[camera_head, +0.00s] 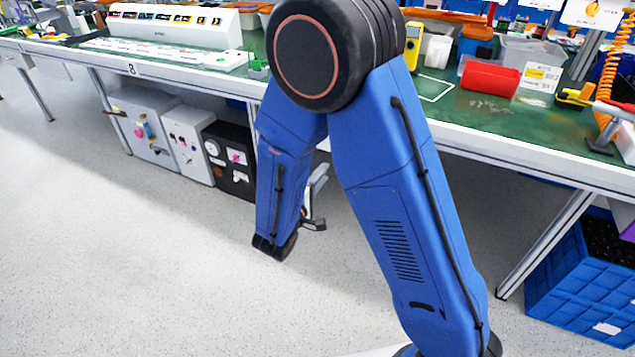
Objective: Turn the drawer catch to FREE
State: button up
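I cannot pick out the drawer catch or any FREE marking in this view. Low cabinets stand under the bench at left: a grey one (146,128) with coloured knobs, a pale one (189,143) with small knobs, and a black one (222,168) with a round dial. Their labels are too small to read. My blue arm bends down in the middle of the view. My gripper (314,222) shows only in part behind the lower link, above the floor and to the right of the cabinets, apart from them. Its fingers are mostly hidden.
A green-topped bench (455,108) runs across the back. A blue crate (575,280) stands under the bench at right. The floor at left is clear.

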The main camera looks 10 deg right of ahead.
jog(key=shift+v, duration=1.2)
jog(key=s+d+r+m+g, duration=0.35)
jog(key=s+d+g, duration=0.35)
jog(key=d, duration=0.4)
jog(key=s+d+r+m+g, duration=0.3)
jog(key=s+d+m+g, duration=0.15)
jog(key=s+d, duration=0.5)
jog(key=s+d+r+m+g+y, duration=0.25)
jog(key=s+y, duration=0.25)
jog(key=s, duration=0.3)
jog(key=s+a+r+t+y, duration=0.4)
jog(key=a+y, duration=0.1)
jog(key=a, duration=0.1)
jog(key=shift+s+r+y, duration=0.2)
jog(key=shift+s+y, duration=0.1)
